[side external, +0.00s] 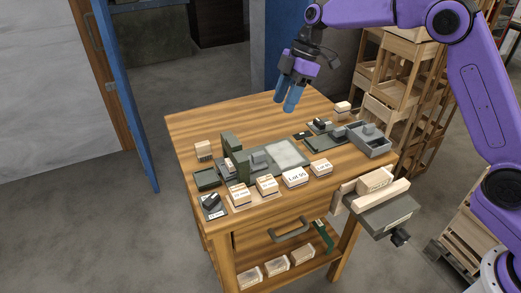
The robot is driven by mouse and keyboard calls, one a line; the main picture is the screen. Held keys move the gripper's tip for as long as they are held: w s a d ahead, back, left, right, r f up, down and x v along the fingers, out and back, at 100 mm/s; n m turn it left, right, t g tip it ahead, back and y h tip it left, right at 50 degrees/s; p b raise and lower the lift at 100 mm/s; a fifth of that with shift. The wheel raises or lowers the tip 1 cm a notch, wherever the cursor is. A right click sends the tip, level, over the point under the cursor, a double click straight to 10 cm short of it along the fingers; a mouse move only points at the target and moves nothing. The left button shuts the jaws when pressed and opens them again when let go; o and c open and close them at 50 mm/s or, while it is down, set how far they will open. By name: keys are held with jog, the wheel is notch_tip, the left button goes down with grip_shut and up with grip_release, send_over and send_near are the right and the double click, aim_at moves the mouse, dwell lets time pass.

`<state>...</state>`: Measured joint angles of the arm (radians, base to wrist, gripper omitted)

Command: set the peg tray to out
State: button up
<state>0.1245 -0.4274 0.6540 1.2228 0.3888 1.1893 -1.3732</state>
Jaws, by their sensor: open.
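A grey compartmented tray (374,145) sits at the right end of the wooden table (200,125). It holds small blocks. I cannot tell for certain that it is the peg tray, or whether it is in or out. My gripper (285,103) is open and empty, with its blue fingers pointing down. It hangs above the back part of the table, apart from the tray and to its left in the picture.
A dark green fixture with a pale plate (287,155) and uprights fills the table's middle. Labelled blocks (295,177) line the front. A vise (383,208) juts from the front right edge. Wooden crates (395,85) are stacked behind right. The table's back left is clear.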

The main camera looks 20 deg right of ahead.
jog(key=w, duration=0.2)
send_near(259, 154)
jog(key=x, duration=0.8)
jog(key=shift+w+a+f, duration=0.1)
jog(key=shift+f, duration=0.3)
grip_shut()
